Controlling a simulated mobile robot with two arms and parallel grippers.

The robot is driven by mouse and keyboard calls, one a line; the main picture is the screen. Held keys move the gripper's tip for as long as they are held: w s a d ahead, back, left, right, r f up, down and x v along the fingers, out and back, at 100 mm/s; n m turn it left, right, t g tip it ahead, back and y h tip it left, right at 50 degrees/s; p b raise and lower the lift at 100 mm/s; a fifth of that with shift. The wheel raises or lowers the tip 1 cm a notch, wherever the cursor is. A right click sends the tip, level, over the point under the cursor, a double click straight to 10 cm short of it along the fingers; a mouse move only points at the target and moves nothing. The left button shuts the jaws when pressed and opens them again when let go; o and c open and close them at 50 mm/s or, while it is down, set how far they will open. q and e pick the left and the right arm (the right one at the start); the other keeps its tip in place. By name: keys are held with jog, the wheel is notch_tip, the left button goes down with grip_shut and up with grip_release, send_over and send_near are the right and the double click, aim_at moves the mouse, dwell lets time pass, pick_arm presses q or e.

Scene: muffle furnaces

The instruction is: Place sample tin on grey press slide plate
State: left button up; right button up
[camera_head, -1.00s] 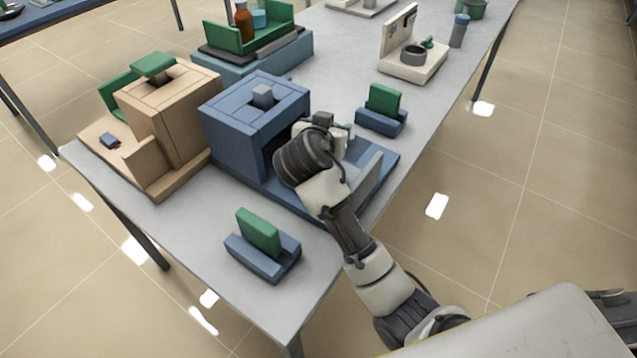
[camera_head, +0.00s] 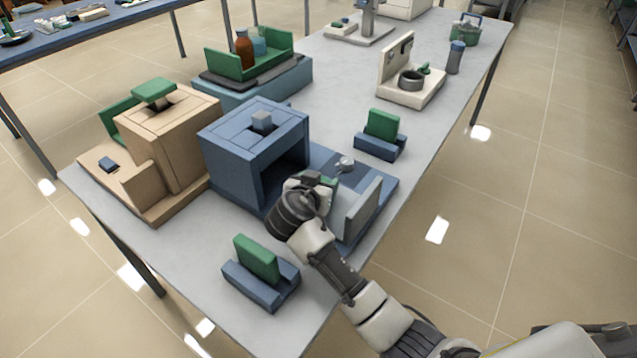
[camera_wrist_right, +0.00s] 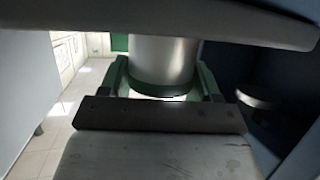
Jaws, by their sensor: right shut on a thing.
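My right gripper (camera_head: 318,181) is at the front of the blue-grey press (camera_head: 255,140), low beside its open front. In the right wrist view its green fingers are shut on the silver sample tin (camera_wrist_right: 162,62), a smooth upright cylinder. The tin is hidden in the head view by the gripper and wrist. The press base (camera_head: 388,188) reaches out to the right with a light grey upright panel (camera_head: 362,212). A small silver piece (camera_head: 344,163) is on the base. I cannot tell whether the tin touches the slide plate. My left gripper is not in view.
A tan press (camera_head: 165,130) stands left. Blue blocks with green plates stand in front (camera_head: 262,280) and behind right (camera_head: 380,140). A green rack with bottles (camera_head: 250,55) and a cream stand (camera_head: 408,80) are farther back. The table's right edge is close.

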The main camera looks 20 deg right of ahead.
jog(key=o, duration=1)
jog(key=shift+c, duration=0.2)
jog(key=shift+s+a+r, duration=0.1)
jog(key=shift+s+a, duration=0.05)
jog(key=shift+a, duration=0.05)
jog(key=v, duration=0.7)
jog(key=shift+r+b, duration=0.1)
jog(key=shift+b, duration=0.2)
